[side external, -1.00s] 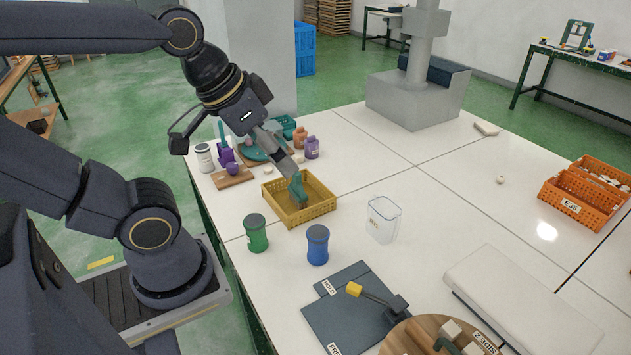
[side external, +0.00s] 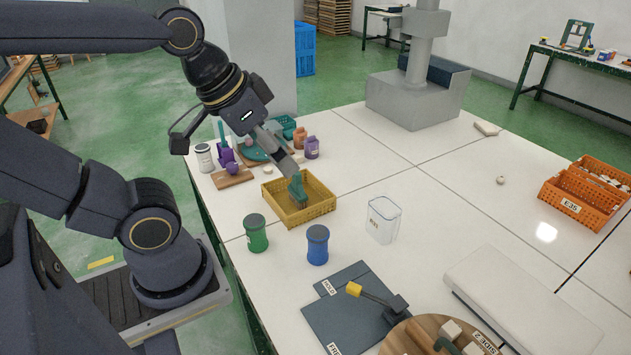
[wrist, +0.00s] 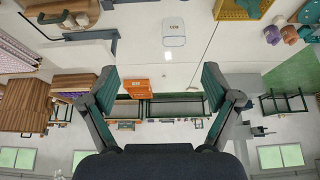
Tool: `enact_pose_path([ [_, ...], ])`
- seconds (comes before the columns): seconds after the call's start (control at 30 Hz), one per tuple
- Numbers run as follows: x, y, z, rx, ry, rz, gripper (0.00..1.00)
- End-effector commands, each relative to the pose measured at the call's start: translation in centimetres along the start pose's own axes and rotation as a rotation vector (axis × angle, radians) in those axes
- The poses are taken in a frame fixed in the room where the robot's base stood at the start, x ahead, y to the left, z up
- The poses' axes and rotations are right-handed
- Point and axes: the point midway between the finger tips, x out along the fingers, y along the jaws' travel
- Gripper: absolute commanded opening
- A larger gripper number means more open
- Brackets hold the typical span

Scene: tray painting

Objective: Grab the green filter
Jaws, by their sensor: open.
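The green filter (side external: 256,232) is a waisted green canister standing upright on the white table in the side external view, left of a similar blue canister (side external: 318,244). My gripper (side external: 297,188) is over the yellow crate (side external: 308,216), behind and to the right of the green filter and apart from it. In the wrist view my gripper (wrist: 160,88) is open, its two teal-padded fingers wide apart with nothing between them. The side external view does not show clearly whether the fingertips dip below the crate's rim. I cannot make out the green filter in the wrist view.
A clear container (side external: 383,220) stands right of the blue canister. A dark board with a yellow-headed tool (side external: 355,289) and a round wooden board (side external: 400,340) lie in front. Bottles and a small wooden board (side external: 233,178) stand behind the crate. The table's middle is clear.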

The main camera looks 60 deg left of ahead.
Motion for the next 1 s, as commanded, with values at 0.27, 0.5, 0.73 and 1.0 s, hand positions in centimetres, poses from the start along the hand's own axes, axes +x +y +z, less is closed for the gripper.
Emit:
enact_pose_path([
  [0.27,0.0,0.0,-0.2,0.044,0.008,0.000,0.88],
  [0.5,2.3,-1.8,-3.5,0.357,0.024,-0.058,0.88],
  [0.73,9.3,-9.2,-3.1,0.446,-0.182,-0.099,0.88],
  [1.0,16.4,-17.4,5.4,0.251,-0.435,-0.001,0.88],
])
